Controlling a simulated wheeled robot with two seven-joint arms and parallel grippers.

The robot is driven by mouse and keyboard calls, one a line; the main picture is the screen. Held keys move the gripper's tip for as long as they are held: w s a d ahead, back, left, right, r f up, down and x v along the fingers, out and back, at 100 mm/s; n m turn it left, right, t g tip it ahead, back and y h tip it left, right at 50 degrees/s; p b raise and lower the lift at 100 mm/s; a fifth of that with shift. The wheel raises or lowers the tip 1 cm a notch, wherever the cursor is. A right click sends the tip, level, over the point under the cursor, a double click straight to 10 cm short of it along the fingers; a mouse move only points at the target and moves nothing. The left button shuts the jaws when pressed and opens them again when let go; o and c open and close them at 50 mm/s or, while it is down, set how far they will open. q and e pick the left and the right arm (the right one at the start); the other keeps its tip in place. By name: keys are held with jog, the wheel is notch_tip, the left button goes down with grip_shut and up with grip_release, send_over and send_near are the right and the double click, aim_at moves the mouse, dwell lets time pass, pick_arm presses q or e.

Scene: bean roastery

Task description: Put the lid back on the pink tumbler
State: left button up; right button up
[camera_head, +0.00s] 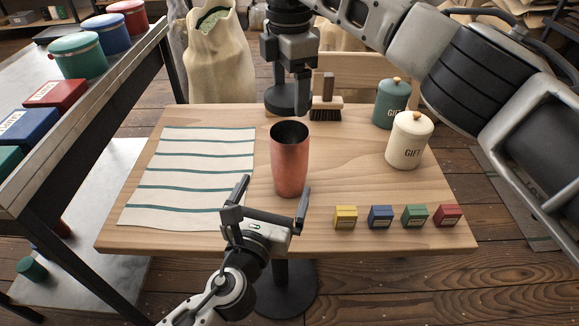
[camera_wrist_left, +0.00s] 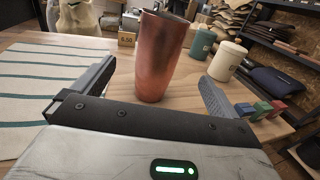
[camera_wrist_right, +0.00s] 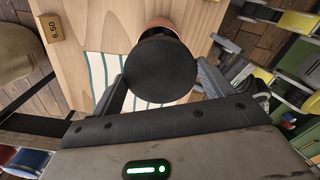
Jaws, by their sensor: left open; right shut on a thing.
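The pink tumbler (camera_head: 290,165) stands upright and uncovered on the wooden table, its dark inside showing. My left gripper (camera_head: 272,197) is open in front of it. In the left wrist view the tumbler (camera_wrist_left: 162,58) stands between and beyond the two fingers, with gaps on both sides. My right gripper (camera_head: 297,98) is shut on the round black lid (camera_head: 281,100), behind and above the tumbler. In the right wrist view the lid (camera_wrist_right: 160,76) hides most of the tumbler, and a pink edge (camera_wrist_right: 162,23) shows past it.
A striped cloth (camera_head: 190,170) lies left of the tumbler. A brush (camera_head: 326,108) and two gift canisters (camera_head: 391,103) (camera_head: 409,145) stand at back right. Several small coloured boxes (camera_head: 381,217) line the front right. A shelf with tins (camera_head: 77,55) is at left.

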aim_at(294, 140)
pick_arm(q)
jog(key=x, duration=1.2)
jog(key=shift+a, duration=0.1)
jog(key=c, duration=1.5)
pick_arm(e)
jog(key=shift+f, duration=0.1)
jog(key=shift+w+d+f, duration=0.1)
jog(key=shift+f, duration=2.35)
jog(key=shift+f, duration=0.1)
jog(key=shift+f, duration=0.75)
jog(key=shift+f, duration=0.6)
